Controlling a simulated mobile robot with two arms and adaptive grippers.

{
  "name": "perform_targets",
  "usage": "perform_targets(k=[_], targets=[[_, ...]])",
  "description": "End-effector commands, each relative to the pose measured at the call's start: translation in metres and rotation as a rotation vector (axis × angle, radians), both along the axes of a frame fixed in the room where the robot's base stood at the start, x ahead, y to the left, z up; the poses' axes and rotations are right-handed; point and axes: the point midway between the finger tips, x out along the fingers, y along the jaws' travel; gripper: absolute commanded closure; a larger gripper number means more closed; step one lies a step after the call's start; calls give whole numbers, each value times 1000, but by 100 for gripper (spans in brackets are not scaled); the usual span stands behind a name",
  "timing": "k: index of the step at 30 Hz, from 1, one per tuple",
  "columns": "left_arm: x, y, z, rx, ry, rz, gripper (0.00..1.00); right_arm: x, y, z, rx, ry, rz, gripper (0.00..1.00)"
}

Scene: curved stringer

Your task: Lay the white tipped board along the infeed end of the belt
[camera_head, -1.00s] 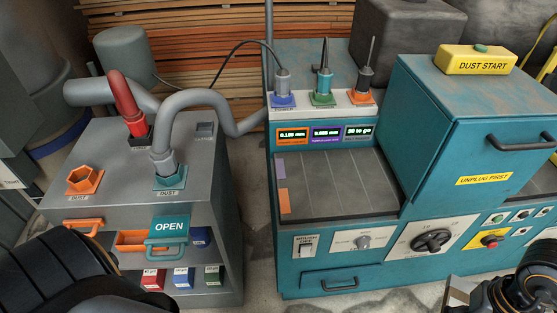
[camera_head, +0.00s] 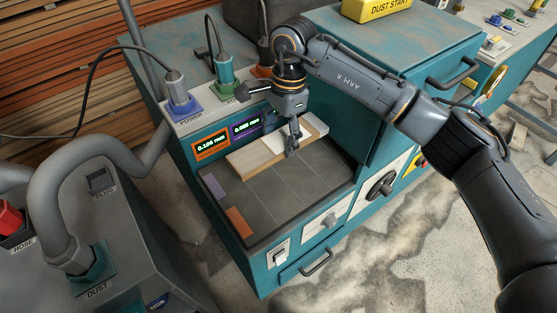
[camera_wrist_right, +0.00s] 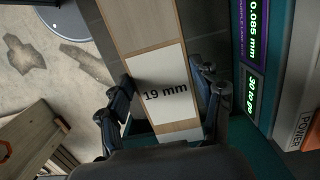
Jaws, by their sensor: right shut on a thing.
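The board (camera_head: 255,160) is pale wood with a white section near its right end. It lies across the back part of the dark belt (camera_head: 262,198), below the displays. My right gripper (camera_head: 291,150) points down over the board and is shut on it near the white section. In the right wrist view the white section (camera_wrist_right: 160,80) reads "19 mm", and the fingers of my right gripper (camera_wrist_right: 165,105) stand on either side of it. Whether the board's whole underside touches the belt cannot be told. My left gripper is out of view.
Purple (camera_head: 214,187) and orange (camera_head: 239,222) patches mark the belt's left edge. The teal hood (camera_head: 395,75) stands right of the board. Blue (camera_head: 180,95) and green (camera_head: 226,75) plugs with cables stand behind the displays. The belt's front part is clear.

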Motion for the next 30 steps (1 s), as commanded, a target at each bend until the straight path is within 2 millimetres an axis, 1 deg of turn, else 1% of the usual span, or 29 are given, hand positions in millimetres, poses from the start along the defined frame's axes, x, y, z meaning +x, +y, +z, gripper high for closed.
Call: perform_targets(k=[1, 4, 6, 9, 14, 18, 21, 30], targets=[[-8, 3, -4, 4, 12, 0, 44, 0, 2, -4, -1, 1, -7, 82], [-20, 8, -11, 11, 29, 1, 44, 1, 2, -19, -2, 3, -13, 82], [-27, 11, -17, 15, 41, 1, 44, 0, 2, -32, -1, 3, -12, 82], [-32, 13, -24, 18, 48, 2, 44, 1, 2, -47, -1, 3, -12, 82], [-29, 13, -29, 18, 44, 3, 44, 1, 2, -61, -1, 2, -10, 82], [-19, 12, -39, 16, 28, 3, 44, 0, 2, -86, 0, 4, -10, 82], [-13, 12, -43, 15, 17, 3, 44, 0, 2, -98, 0, 2, -10, 82], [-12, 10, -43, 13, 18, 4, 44, 1, 2, -99, 0, 0, -9, 82]])
